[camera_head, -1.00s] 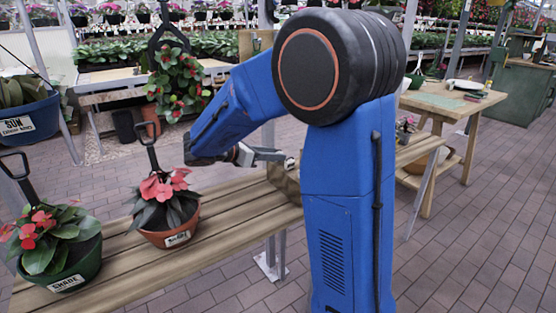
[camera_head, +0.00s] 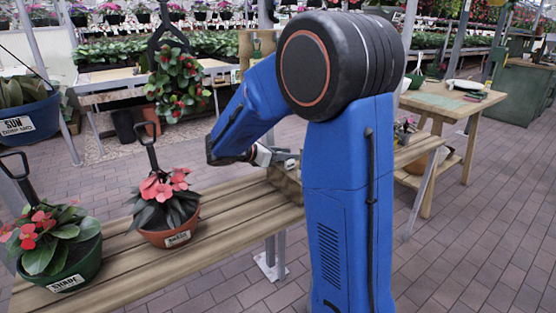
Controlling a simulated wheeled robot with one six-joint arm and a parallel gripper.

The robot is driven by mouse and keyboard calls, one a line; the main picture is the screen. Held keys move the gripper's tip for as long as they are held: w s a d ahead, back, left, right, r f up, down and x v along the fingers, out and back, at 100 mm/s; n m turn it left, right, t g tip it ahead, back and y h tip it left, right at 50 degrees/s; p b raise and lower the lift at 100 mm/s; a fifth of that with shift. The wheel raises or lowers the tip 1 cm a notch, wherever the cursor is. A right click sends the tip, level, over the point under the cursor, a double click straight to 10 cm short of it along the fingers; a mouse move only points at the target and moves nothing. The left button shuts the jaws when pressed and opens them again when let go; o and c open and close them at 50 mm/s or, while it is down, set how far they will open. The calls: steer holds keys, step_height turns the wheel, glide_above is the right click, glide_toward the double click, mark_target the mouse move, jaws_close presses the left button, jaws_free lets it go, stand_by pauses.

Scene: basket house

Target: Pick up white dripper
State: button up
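I cannot make out a white dripper for certain in the head view; it may be hidden behind my arm or in the wooden box. My gripper (camera_head: 283,158) is at the right part of the slatted wooden bench (camera_head: 222,228), just above the wooden box (camera_head: 287,184). My blue arm hides part of the box and the bench behind it. The fingers are small and partly covered, so their opening is unclear. I see nothing clearly held between them.
A red-flowered plant in a terracotta pot (camera_head: 170,237) and one in a green pot (camera_head: 66,272) stand on the bench. A worktable (camera_head: 440,102) at right holds a whitish dish (camera_head: 464,84). The brick floor at right is clear.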

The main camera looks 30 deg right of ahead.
jaws_close()
step_height(320, 180, up, 10)
stand_by(0.6)
